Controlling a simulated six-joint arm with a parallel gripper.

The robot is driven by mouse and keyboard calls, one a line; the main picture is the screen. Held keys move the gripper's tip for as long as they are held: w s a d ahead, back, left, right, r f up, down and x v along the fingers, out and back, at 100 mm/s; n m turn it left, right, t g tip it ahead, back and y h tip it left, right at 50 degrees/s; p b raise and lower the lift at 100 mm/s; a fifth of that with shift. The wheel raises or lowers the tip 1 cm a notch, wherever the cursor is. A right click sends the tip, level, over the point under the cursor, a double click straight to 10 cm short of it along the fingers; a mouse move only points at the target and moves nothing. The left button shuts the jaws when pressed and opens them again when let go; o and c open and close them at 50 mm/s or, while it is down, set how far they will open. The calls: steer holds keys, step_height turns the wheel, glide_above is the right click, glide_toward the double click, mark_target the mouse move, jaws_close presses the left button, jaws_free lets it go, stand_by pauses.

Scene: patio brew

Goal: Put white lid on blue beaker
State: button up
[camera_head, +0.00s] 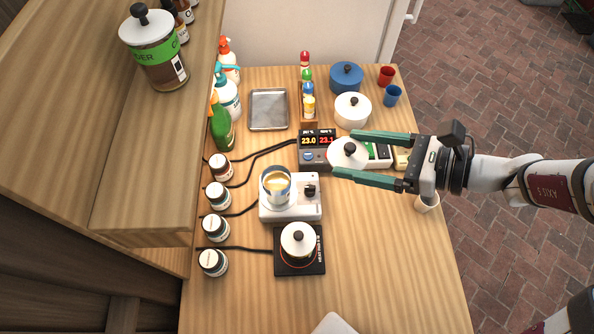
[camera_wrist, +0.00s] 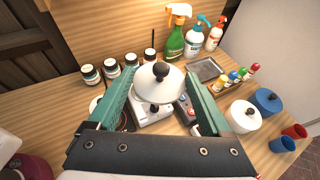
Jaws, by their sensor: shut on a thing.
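The white lid (camera_head: 338,159) with a black knob is held between the two green fingers of my gripper (camera_head: 347,153). In the wrist view the lid (camera_wrist: 150,88) sits level between the fingertips, knob up. The lid is in the air over the digital-display device and hides part of it. A bluish, metallic-looking beaker (camera_head: 267,196) with tan contents stands open on a white heater (camera_head: 290,209), left of and below the lid in the head view. In the wrist view the lid hides the beaker.
A lidded white pot (camera_head: 298,243) stands on a black hotplate in front of the heater. Another white pot (camera_head: 352,113), a blue pot (camera_head: 346,79) and red and blue cups (camera_head: 392,97) stand at the back.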

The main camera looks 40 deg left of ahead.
steer(key=s+a+f, duration=0.2)
steer(key=a+f, duration=0.1)
steer(key=s+a+f, duration=0.2)
steer(key=a+f, duration=0.2)
steer(key=s+a+f, duration=0.2)
steer(key=a+f, duration=0.1)
steer(key=shift+s+a+f, duration=0.25)
steer(key=shift+s+a, duration=0.1)
steer(key=shift+a, duration=0.05)
steer(key=shift+f, duration=0.45)
steer(key=o, duration=1.1)
steer(key=shift+r, duration=0.1)
